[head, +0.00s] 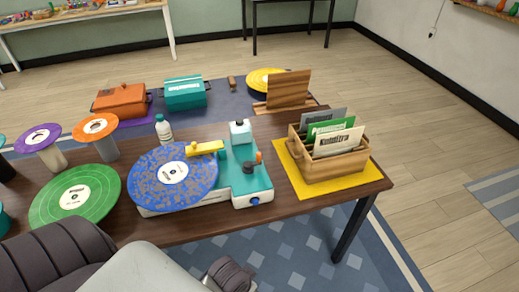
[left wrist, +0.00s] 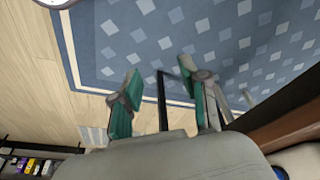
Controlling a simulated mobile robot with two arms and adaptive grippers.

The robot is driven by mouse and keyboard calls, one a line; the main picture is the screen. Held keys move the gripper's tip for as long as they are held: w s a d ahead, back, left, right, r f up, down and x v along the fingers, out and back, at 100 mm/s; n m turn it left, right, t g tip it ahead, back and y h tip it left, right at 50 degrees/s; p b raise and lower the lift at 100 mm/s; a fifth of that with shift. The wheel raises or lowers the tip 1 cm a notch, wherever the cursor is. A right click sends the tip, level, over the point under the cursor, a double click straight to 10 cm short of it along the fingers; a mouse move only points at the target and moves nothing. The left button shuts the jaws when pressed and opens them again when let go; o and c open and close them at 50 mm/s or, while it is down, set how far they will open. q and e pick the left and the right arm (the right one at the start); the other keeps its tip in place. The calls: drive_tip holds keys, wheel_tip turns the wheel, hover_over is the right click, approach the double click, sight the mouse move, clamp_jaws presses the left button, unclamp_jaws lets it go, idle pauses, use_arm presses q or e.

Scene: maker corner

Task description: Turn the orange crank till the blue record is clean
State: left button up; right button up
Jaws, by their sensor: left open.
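The blue record (head: 174,177) lies on the teal-and-white cleaning machine (head: 250,182). Grey-brown specks cover much of its face around a white label. A yellow arm (head: 205,147) reaches over its back right edge. The orange crank (head: 259,157) shows as a small upright orange knob at the machine's right side, by a dark round part. My left gripper (left wrist: 160,80) is open and empty in the left wrist view, its teal-padded fingers over the floor and rug. Its fingers do not show in the head view. My right gripper is not in view.
A wooden crate of record sleeves (head: 337,174) stands on a yellow mat right of the machine. A green record (head: 75,196) lies to the left. A white bottle (head: 163,130) stands behind the blue record. The patterned rug (head: 300,250) before the table is open.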

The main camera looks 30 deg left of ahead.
use_arm(q)
drive_tip(key=w+r+n+p, duration=0.2)
drive_tip(key=w+r+n, duration=0.15)
drive_tip(key=r, duration=0.65)
drive_tip(key=n+h, duration=0.3)
drive_tip(key=n, duration=2.1)
approach(258, 153)
drive_tip(key=p+x, duration=0.1)
drive_tip(key=x, duration=0.9)
drive_tip(key=shift+w+d+f+p, duration=0.1)
drive_tip(key=shift+d+f+p, duration=0.05)
drive_tip(key=shift+f+p, duration=0.2)
clamp_jaws()
